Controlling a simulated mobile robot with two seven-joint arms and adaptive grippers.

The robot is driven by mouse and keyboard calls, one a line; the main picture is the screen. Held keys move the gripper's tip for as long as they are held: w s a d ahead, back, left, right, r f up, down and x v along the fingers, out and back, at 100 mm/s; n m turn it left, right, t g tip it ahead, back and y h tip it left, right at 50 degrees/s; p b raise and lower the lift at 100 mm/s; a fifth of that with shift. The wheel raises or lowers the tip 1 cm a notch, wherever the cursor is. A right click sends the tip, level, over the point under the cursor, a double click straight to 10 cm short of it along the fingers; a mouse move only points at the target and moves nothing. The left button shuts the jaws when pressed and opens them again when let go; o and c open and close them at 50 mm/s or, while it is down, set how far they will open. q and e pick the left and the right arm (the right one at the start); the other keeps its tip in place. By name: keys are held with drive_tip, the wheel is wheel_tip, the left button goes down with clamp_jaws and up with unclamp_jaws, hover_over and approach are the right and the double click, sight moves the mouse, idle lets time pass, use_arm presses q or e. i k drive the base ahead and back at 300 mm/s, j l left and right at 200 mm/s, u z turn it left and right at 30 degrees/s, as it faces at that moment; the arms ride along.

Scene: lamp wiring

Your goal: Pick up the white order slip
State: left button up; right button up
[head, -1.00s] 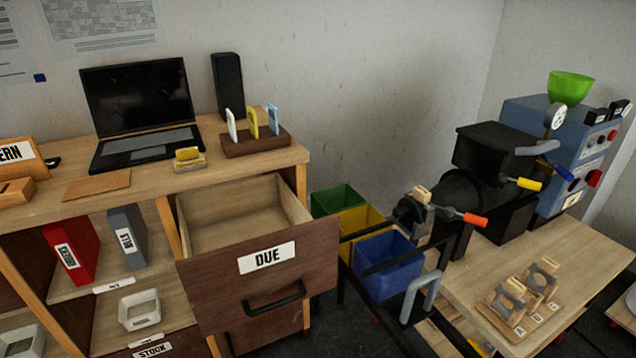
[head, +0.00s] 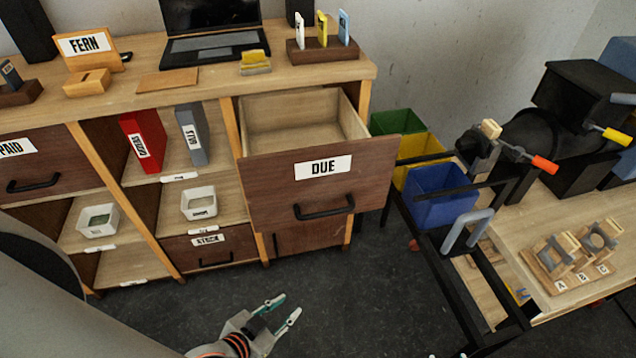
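The white order slip (head: 298,30) stands upright at the left end of a dark wooden holder (head: 334,54) on top of the cabinet. A yellow slip (head: 322,28) and a blue slip (head: 343,27) stand beside it in the same holder. My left gripper (head: 283,306) is low over the floor in front of the cabinet, well below and apart from the slip. Its two fingers are spread with nothing between them. My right gripper does not show.
The DUE drawer (head: 321,183) is pulled open and empty, jutting out below the holder. A laptop (head: 213,32) and a yellow sponge-like block (head: 255,60) are left of the holder. Green, yellow and blue bins (head: 440,200) stand right of the cabinet. The floor in front is clear.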

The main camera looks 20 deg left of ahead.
sight(299, 21)
drive_tip(key=z, duration=0.4)
drive_tip(key=j+z, duration=0.35)
drive_tip(key=k+j+z, duration=0.15)
drive_tip(key=j+z, duration=0.25)
drive_tip(key=j, duration=0.15)
drive_tip(key=k+j, duration=0.1)
drive_tip(key=j, duration=0.2)
drive_tip(key=k+j+z, duration=0.1)
drive_tip(key=j, duration=0.25)
drive_tip(key=k+j, duration=0.1)
drive_tip(key=j, duration=0.2)
drive_tip(key=z, duration=0.05)
